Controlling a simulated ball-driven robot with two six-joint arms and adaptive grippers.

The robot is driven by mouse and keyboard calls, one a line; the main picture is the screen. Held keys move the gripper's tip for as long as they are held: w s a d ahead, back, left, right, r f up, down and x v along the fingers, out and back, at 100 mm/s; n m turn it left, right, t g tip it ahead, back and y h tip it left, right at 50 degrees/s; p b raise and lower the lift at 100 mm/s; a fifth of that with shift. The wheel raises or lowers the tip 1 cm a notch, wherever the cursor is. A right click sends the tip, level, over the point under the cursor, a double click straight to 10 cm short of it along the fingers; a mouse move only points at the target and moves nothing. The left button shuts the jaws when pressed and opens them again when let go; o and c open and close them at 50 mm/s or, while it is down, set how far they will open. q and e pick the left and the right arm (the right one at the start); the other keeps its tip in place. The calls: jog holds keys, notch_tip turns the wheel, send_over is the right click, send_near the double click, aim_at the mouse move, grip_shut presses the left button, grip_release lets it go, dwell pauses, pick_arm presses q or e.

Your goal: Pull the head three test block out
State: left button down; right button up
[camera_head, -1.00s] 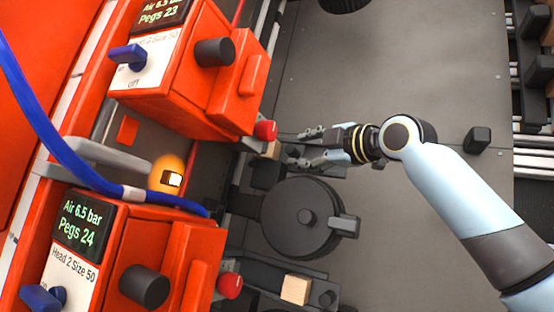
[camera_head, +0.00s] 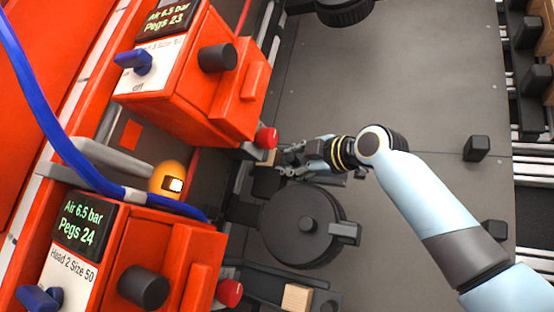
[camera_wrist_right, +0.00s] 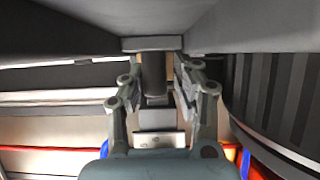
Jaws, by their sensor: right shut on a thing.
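The pale wooden test block (camera_head: 267,157) shows a small part at the lower right corner of the upper orange head (camera_head: 188,100), beside its red button. That head's screen reads Pegs 23; its label is hard to read. My right gripper (camera_head: 282,158) reaches it from the right and hides most of it. My left gripper is not in view.
A round black drum (camera_head: 300,222) with a side arm stands just below my gripper. The lower orange head, Head 2 (camera_head: 165,260), has its own wooden block (camera_head: 297,297). A blue hose (camera_head: 60,150) runs across the left. The grey plate (camera_head: 410,90) has open room.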

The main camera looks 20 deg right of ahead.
jog(key=shift+o, duration=0.2)
jog(key=shift+w+d+r, duration=0.1)
jog(key=shift+d+r, duration=0.05)
jog(key=shift+r, duration=0.3)
jog(key=shift+c, duration=1.3)
jog(key=shift+d+f, duration=0.1)
jog(key=shift+d, duration=0.1)
jog(key=shift+s+d, duration=1.5)
jog(key=shift+s, duration=0.3)
jog(key=shift+s+d, duration=0.85)
jog(key=shift+s, duration=0.15)
jog(key=shift+f, duration=0.1)
